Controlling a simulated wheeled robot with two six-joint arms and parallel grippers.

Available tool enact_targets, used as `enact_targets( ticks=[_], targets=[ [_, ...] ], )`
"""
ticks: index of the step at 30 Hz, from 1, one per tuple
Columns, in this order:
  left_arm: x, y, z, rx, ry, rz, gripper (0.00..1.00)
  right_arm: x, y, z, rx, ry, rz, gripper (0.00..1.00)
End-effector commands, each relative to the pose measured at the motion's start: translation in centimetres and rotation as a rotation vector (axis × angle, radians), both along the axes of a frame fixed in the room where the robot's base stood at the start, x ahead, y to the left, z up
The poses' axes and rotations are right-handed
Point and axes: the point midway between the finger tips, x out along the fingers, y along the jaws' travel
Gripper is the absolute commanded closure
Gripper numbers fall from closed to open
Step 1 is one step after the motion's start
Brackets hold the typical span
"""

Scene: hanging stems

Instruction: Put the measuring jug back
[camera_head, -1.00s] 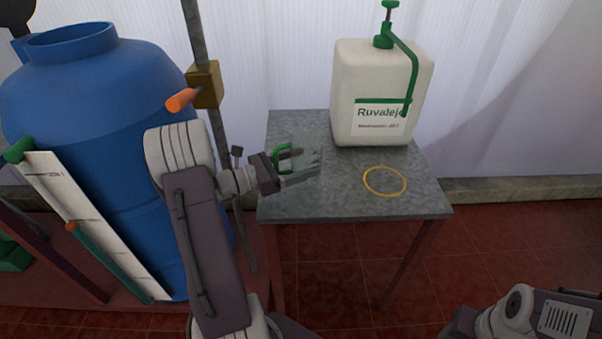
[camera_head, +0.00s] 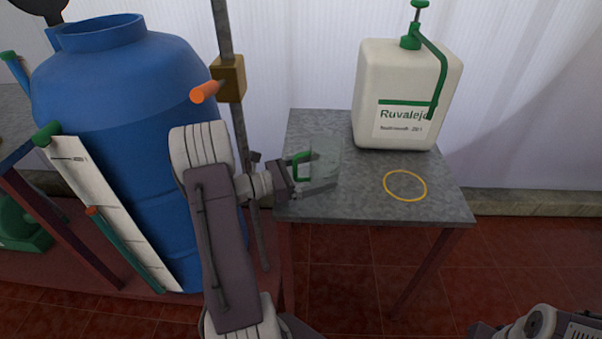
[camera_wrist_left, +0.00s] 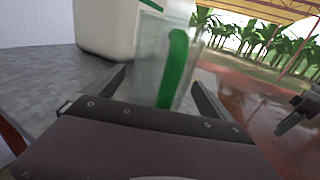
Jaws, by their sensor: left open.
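The measuring jug (camera_head: 326,157) is clear, with a green handle (camera_head: 297,168), and appears to stand upright on the left part of the grey table (camera_head: 375,203). My left gripper (camera_head: 318,184) is at the jug's handle side, open. In the left wrist view the green handle (camera_wrist_left: 173,68) shows between the two spread fingers (camera_wrist_left: 158,95), with the clear jug wall around it. I cannot tell whether a finger touches it. A yellow ring (camera_head: 405,186) is marked on the table's right part, with nothing on it.
A white canister (camera_head: 405,95) with a green pump stands at the table's back, behind the ring. A large blue barrel (camera_head: 120,110) and a post with an orange-handled valve (camera_head: 205,92) stand left of the table. The table's front middle is clear.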

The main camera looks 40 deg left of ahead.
Motion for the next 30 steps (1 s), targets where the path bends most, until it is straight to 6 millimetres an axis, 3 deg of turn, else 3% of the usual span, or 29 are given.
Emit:
enact_targets(
  ticks=[9, 15, 30],
  targets=[
    [-5.8, 4.4, 0.4, -0.001, 0.001, 0.008, 0.04, 0.0, 0.0, 2.0, 0.0, 0.0, 0.0, 0.5],
    [-8.4, 6.2, 0.2, -0.001, 0.001, 0.004, 0.04, 0.0, 0.0, 2.6, 0.0, 0.0, 0.0, 0.5],
    [-9.1, 6.5, 0.1, 0.0, 0.0, 0.001, 0.04, 0.0, 0.0, 2.6, 0.0, 0.0, 0.0, 0.5]
  ],
)
